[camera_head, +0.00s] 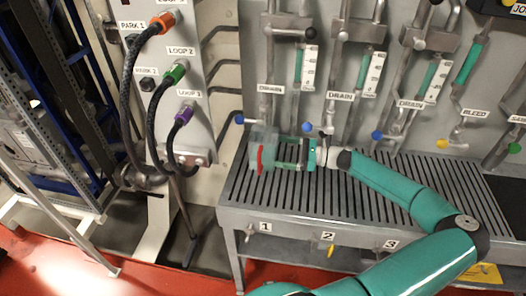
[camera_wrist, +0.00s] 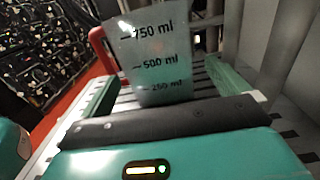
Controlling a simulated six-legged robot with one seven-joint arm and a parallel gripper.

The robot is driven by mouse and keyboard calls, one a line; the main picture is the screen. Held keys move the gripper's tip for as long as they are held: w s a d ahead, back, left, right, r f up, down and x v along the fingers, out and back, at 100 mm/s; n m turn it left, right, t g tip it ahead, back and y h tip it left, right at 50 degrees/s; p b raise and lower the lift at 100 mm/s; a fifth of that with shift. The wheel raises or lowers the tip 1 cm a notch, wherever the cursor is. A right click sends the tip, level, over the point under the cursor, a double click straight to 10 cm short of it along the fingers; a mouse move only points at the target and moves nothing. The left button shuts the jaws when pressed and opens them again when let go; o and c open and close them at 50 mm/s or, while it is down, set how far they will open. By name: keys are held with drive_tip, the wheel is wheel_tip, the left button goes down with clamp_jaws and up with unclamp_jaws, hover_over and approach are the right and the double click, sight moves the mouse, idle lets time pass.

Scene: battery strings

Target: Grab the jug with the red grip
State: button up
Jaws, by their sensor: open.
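A clear jug (camera_head: 265,138) with a red grip (camera_head: 260,158) stands upright on the left end of the slatted bench. In the wrist view the jug (camera_wrist: 155,60) shows its 750, 500 and 250 ml marks, with the red grip (camera_wrist: 98,45) on its left side. My gripper (camera_head: 280,153) reaches in from the right at the jug's height. Its green fingers are spread and empty, one on each side of the jug in the wrist view. I cannot tell whether the fingertips overlap the jug.
The slatted bench (camera_head: 345,203) has numbered taps (camera_head: 250,230) along its front. Drain pipes with sight gauges (camera_head: 309,67) rise behind it. A panel with looped hoses (camera_head: 127,85) stands to the left. The bench top right of the jug is mostly clear beneath my arm.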

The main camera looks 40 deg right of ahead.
sight(262, 147)
drive_tip(key=x, duration=0.3)
drive_tip(key=shift+s, duration=0.1)
drive_tip(key=x, duration=0.5)
drive_tip(key=shift+a+r, duration=0.1)
drive_tip(key=shift+r, duration=0.3)
drive_tip(key=shift+c, duration=0.2)
drive_tip(key=c, duration=1.1)
drive_tip(key=shift+c, duration=0.2)
drive_tip(key=shift+r, duration=0.15)
